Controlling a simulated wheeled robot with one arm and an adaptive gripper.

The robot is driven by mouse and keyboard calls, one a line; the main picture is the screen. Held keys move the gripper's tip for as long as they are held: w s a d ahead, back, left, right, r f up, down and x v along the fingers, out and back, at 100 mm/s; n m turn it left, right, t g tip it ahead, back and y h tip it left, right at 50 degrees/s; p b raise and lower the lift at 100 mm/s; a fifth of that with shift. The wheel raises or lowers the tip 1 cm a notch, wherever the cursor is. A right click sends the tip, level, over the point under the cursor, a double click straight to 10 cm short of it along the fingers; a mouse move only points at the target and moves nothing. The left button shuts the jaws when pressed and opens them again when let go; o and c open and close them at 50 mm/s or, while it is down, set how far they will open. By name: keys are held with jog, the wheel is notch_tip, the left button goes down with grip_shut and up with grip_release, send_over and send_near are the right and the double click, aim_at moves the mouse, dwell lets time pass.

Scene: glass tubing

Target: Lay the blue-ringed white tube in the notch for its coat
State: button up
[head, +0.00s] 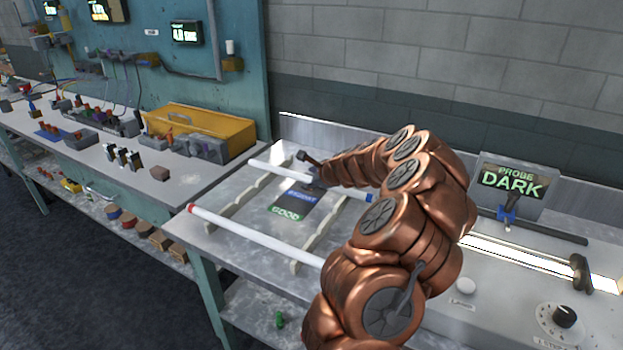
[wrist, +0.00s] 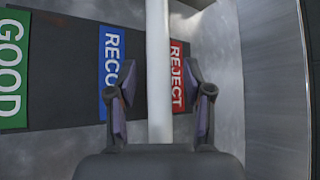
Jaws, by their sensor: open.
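A white tube (head: 268,167) lies at the back across two pale notched rails (head: 234,208); a small bluish mark shows near its right end. My gripper (head: 314,178) is over this tube. In the wrist view the white tube (wrist: 159,60) passes between the two open fingers of my gripper (wrist: 160,105), with a gap on each side. A second white tube (head: 250,235) with a red end lies across the rails at the front. A dark mat (head: 290,207) between the rails bears a green GOOD label, a blue label and, in the wrist view, a red REJECT label (wrist: 177,75).
A sign reading PROBE DARK (head: 513,182) stands at the right, behind a bright strip (head: 530,258) and a dial (head: 563,316). My arm covers part of the bench's middle. A yellow case (head: 200,130) sits on the left bench. A metal wall (head: 330,140) edges the back.

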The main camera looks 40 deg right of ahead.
jog(key=shift+r, duration=0.5)
jog(key=shift+s+r, duration=0.25)
jog(key=b+v, duration=0.1)
jog(key=v, duration=1)
jog(key=s+a+n+g+y, duration=0.1)
jog(key=a+n+g+y, duration=0.15)
jog(key=a+n, duration=0.9)
jog(key=a+n+g+y, duration=0.2)
jog(key=a+n+y, duration=0.1)
jog(key=a, duration=1.7)
jog(key=s+a+f+n+g, duration=0.2)
jog(key=s+a+n+g, duration=0.2)
jog(key=s+a+n, duration=0.55)
jog(key=s+f+n+g+h, duration=0.1)
jog(key=s+n+g, duration=0.1)
jog(key=s, duration=0.7)
jog(key=s+f+n+g+h, duration=0.1)
jog(key=s+n+g+h, duration=0.1)
jog(key=s, duration=0.8)
jog(key=shift+a+f+n, duration=0.25)
jog(key=shift+a+n, duration=0.25)
jog(key=shift+n, duration=0.4)
